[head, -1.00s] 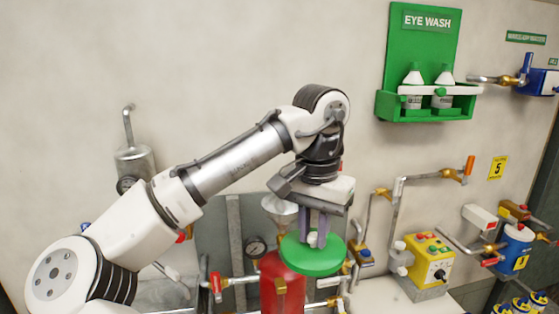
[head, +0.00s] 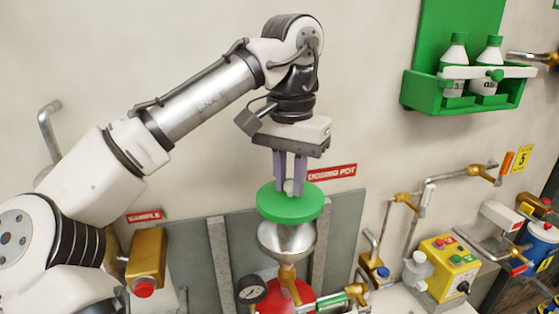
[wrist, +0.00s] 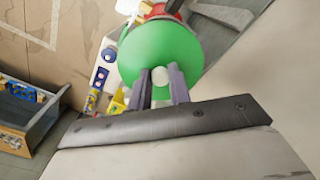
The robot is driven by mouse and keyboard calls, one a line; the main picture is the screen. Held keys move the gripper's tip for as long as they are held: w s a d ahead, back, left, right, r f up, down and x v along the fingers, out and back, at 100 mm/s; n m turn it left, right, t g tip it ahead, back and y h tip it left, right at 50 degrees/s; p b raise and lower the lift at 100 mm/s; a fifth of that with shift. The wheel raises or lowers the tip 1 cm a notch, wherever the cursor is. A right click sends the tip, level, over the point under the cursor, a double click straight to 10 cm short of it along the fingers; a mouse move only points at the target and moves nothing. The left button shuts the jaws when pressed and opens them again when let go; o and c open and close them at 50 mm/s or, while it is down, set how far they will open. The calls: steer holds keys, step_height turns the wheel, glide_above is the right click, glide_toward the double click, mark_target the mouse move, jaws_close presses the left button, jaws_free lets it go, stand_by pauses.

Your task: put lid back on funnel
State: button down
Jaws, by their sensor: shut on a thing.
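The green round lid (head: 290,203) hangs level from my gripper (head: 289,188). My gripper is shut on the pale knob at the lid's middle. The silver funnel (head: 287,240) is right below the lid in the head view, above the red vessel (head: 292,290). The lid hides the funnel's far rim, and I cannot tell whether they touch. In the wrist view the lid (wrist: 158,48) lies beyond the fingers (wrist: 160,85), with the knob between them; the funnel is hidden there.
A pressure gauge (head: 251,290) and brass fittings surround the funnel's base. A brass valve with a red button (head: 145,262) is at left. A yellow control box (head: 449,262) and the green eye wash shelf (head: 465,92) are at right. The wall above is clear.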

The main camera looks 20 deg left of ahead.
steer(key=shift+w+a, duration=0.2)
steer(key=shift+w, duration=0.1)
